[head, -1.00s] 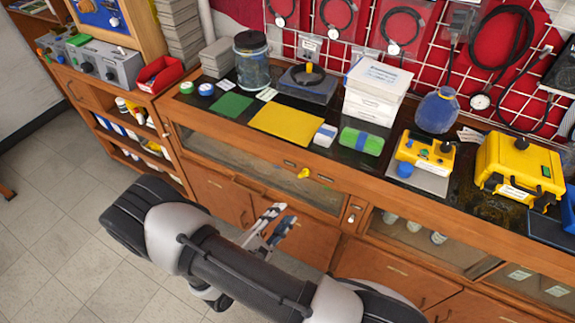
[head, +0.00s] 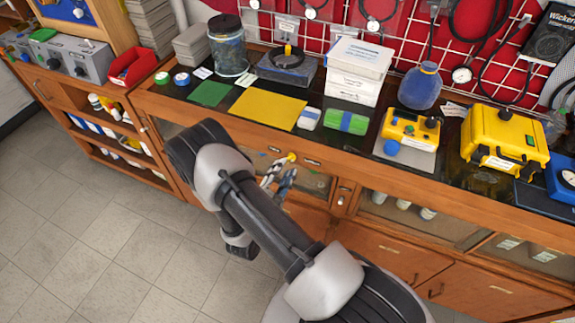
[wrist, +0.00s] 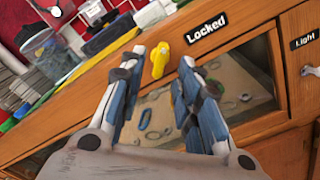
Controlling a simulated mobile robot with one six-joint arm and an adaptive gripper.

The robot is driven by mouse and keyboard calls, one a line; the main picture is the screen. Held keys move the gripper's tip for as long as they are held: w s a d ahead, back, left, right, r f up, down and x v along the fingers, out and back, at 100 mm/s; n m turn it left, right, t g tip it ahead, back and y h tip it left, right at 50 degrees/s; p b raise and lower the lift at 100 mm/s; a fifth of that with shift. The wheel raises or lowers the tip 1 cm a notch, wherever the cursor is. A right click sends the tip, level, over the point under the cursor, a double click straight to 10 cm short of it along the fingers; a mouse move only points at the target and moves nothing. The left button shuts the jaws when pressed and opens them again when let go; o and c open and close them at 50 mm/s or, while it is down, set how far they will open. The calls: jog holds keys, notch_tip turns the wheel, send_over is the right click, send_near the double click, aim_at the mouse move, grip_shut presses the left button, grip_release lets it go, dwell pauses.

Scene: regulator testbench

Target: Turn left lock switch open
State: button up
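The yellow lock switch (wrist: 160,59) sits on the front wooden rail of the bench, beside a black "Locked" label (wrist: 206,31) in the wrist view. In the head view the yellow switch (head: 292,157) shows just above my gripper. My gripper (wrist: 168,58) is open, its two blue-and-white fingers apart with the switch showing between their tips. In the head view my gripper (head: 280,172) is at the bench front, close to the switch. I cannot tell whether a finger touches it.
A glass-fronted drawer (wrist: 240,78) lies below the switch. A "Light" label (wrist: 305,39) is on the right. The bench top carries a yellow mat (head: 268,109), white boxes (head: 357,72), a jar (head: 228,50) and a yellow case (head: 503,140). The floor in front is clear.

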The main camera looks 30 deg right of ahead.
aim_at(288, 162)
jog(key=shift+x, duration=1.9)
jog(key=shift+c, duration=0.3)
grip_shut()
